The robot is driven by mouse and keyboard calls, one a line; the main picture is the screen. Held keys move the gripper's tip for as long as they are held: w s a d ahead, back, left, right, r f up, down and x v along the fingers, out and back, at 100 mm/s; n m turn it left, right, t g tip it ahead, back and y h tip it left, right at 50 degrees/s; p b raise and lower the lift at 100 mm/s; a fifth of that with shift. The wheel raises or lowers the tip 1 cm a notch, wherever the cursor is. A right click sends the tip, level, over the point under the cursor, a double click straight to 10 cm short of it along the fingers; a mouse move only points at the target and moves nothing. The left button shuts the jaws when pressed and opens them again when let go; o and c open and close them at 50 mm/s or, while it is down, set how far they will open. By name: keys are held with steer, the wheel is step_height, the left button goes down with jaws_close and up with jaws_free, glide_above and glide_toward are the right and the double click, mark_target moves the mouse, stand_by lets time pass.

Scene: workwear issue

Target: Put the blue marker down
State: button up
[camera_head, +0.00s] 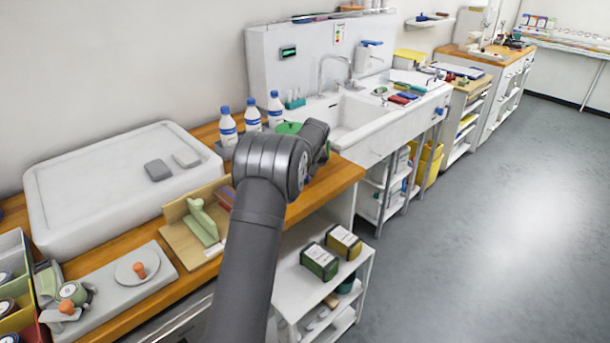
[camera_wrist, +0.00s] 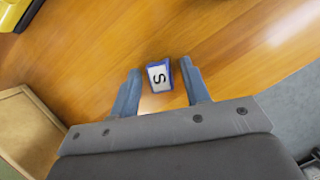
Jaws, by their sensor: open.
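In the wrist view, the blue marker (camera_wrist: 159,76) is a small blue-edged piece with a white face and a dark letter S. It is at the wooden worktop (camera_wrist: 95,45), between the tips of my gripper (camera_wrist: 160,85). My gripper is open, with a narrow gap showing on each side of the marker. I cannot tell whether the marker's underside touches the wood. In the head view, my arm covers the gripper and the marker. The wooden worktop (camera_head: 338,177) shows there beside my wrist.
Several white bottles with blue caps (camera_head: 228,127) stand behind my wrist, near the sink (camera_head: 350,115). A wooden stand with a green piece (camera_head: 203,222) lies left of my arm. A yellow object (camera_wrist: 14,14) is at the wrist view's upper left. Bare wood surrounds the marker.

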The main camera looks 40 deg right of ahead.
steer(key=v, duration=1.2)
steer(key=x, duration=1.2)
steer(key=shift+f, duration=0.15)
step_height(320, 180, up, 2)
steer(key=shift+r, duration=0.8)
